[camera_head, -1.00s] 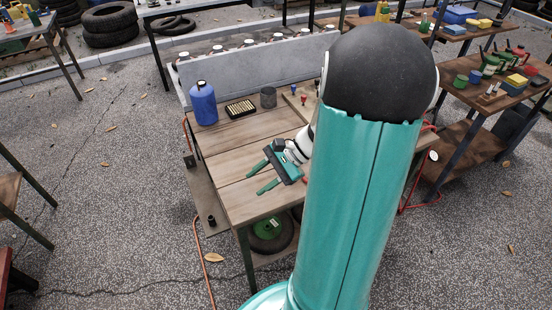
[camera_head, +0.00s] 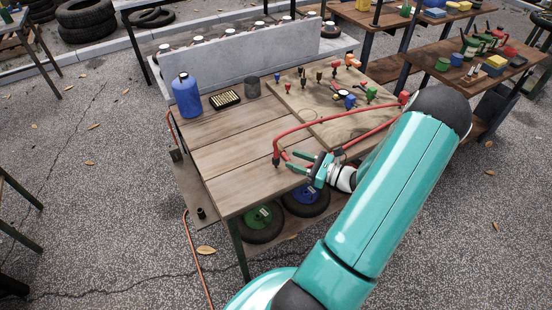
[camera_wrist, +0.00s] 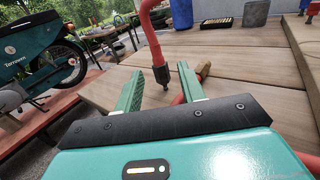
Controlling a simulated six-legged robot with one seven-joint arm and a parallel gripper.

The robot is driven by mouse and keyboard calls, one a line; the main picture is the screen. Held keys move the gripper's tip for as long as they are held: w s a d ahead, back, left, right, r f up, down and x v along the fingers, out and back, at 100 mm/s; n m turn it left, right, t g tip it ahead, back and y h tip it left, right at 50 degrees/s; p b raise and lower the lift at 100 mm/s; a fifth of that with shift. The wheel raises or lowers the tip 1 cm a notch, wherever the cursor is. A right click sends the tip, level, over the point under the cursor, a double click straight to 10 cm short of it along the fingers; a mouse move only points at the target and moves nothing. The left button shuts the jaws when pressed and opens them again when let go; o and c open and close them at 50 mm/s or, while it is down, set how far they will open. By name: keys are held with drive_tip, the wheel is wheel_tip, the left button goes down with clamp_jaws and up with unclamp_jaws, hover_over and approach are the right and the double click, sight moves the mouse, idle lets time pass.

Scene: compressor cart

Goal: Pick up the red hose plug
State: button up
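The red hose (camera_head: 308,124) arches over the front of the wooden table, and its dark-tipped plug (camera_head: 276,160) hangs down near the front edge. In the wrist view the plug (camera_wrist: 161,74) points downward and appears between my fingertips. My gripper (camera_head: 291,161) is open, just right of the plug in the head view, with its fingers toward it. In the wrist view my gripper (camera_wrist: 160,86) has both green fingers apart, with nothing clamped. I cannot tell whether a finger touches the plug. A second red piece with a brass-coloured end (camera_wrist: 203,70) is by the right finger.
A wooden board (camera_head: 322,122) with several coloured fittings lies at the table's back right. A blue bottle (camera_head: 186,98), a dark box of brass pieces (camera_head: 225,100) and a grey cup (camera_head: 252,87) stand at the back left. The table's left front (camera_head: 225,180) is clear.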

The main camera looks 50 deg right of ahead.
sight(278, 156)
drive_tip(key=x, duration=0.9)
drive_tip(key=shift+w+a+f, duration=0.1)
drive_tip(key=shift+a+f, duration=0.05)
drive_tip(key=shift+a, duration=0.15)
clamp_jaws()
